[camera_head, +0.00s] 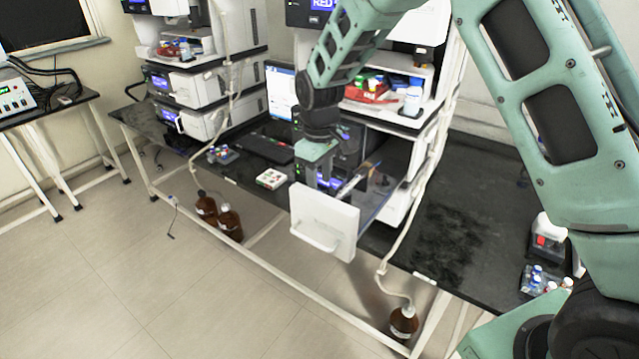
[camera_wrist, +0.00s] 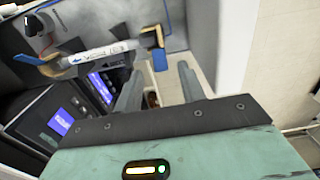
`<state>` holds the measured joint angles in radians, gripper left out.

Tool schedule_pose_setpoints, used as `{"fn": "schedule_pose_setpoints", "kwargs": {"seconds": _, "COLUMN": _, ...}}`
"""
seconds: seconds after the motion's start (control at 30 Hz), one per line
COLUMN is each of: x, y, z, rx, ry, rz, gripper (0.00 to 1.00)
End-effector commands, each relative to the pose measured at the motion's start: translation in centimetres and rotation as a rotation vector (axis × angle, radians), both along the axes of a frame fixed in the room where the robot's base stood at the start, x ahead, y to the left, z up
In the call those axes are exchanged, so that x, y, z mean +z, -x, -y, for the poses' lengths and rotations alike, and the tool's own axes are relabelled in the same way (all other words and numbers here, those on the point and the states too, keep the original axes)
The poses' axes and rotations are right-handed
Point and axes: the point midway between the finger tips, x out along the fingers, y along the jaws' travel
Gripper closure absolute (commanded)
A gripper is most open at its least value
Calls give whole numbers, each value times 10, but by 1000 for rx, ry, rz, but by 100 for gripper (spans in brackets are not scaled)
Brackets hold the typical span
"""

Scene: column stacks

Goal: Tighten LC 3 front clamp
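A drawer with a white front panel (camera_head: 325,222) stands pulled out of the right-hand instrument stack. Inside it, a silver labelled column (camera_wrist: 95,55) lies between fittings. At the column's right end, beside the front panel, is a tan clamp (camera_wrist: 150,38) with a blue tab (camera_wrist: 160,60). My gripper (camera_head: 325,180) is over the open drawer. I cannot read a stack number or tell how tight the clamp is.
Another instrument stack (camera_head: 200,85) stands to the left on the black bench. A small white-and-red box (camera_head: 270,178) lies left of the drawer. Tubing (camera_head: 425,160) hangs on its right. Brown bottles (camera_head: 229,222) stand below. Bench space at right (camera_head: 460,220) is mostly clear.

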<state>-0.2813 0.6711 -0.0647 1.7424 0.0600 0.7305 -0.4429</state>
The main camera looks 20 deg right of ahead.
Motion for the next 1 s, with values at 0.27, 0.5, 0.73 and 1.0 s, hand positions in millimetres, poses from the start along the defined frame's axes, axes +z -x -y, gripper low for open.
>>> {"fn": "schedule_pose_setpoints", "kwargs": {"seconds": 0.27, "x": -31, "y": 0, "z": 0, "rx": -1, "ry": 0, "rz": -1, "gripper": 60}}
{"fn": "schedule_pose_setpoints", "kwargs": {"seconds": 0.5, "x": -36, "y": 0, "z": 0, "rx": -1, "ry": -1, "rz": 1, "gripper": 60}}
{"fn": "schedule_pose_setpoints", "kwargs": {"seconds": 0.73, "x": -36, "y": 0, "z": 0, "rx": 0, "ry": -1, "rz": 1, "gripper": 91}}
{"fn": "schedule_pose_setpoints", "kwargs": {"seconds": 1.0, "x": -37, "y": 0, "z": 1, "rx": -3, "ry": -15, "rz": 19, "gripper": 100}}
